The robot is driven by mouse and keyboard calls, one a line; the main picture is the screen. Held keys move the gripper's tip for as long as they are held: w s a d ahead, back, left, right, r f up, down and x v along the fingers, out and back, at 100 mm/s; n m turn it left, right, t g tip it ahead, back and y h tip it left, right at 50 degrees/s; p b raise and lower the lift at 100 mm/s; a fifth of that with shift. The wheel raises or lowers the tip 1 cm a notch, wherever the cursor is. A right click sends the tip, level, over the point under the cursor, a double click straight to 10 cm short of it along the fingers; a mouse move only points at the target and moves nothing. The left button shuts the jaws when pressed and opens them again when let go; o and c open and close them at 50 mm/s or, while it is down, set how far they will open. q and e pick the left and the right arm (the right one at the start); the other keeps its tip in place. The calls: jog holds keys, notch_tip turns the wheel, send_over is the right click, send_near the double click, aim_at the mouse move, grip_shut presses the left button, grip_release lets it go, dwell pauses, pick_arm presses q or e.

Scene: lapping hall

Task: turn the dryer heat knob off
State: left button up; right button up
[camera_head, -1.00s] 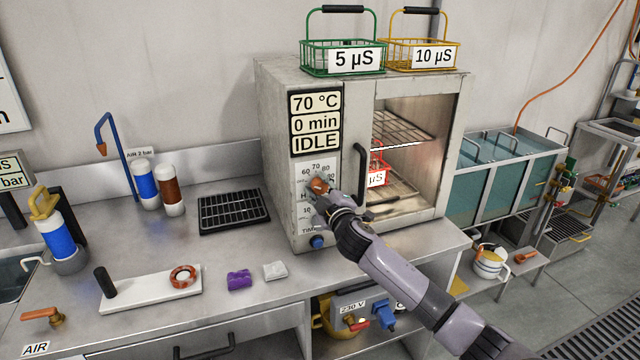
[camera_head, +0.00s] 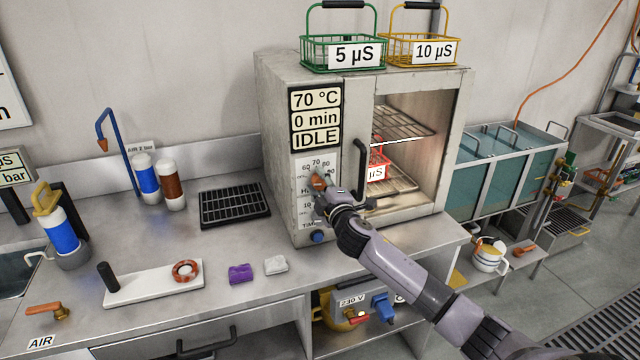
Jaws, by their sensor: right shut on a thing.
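The dryer (camera_head: 275,140) is a grey metal cabinet on the bench. Its display panel (camera_head: 316,118) reads 70 °C, 0 min and IDLE. The heat knob (camera_head: 319,181) is orange-brown and sits on the white dial plate (camera_head: 305,164), under the mark 70. My right gripper (camera_head: 322,188) is at the knob and shut on it; the gripper hides part of the knob and the lower dial. My left gripper is out of view.
The dryer's chamber shows wire racks (camera_head: 402,130) and a red basket (camera_head: 376,172). A green basket (camera_head: 318,53) and a yellow basket (camera_head: 398,50) stand on top. A dark handle (camera_head: 360,165) is close to my right gripper. A black tray (camera_head: 234,206) lies left of the dryer.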

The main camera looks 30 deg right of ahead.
jog(key=shift+f, duration=0.1)
jog(key=o, duration=1.2)
jog(key=shift+c, duration=0.2)
jog(key=shift+s, duration=0.1)
jog(key=v, duration=1.2)
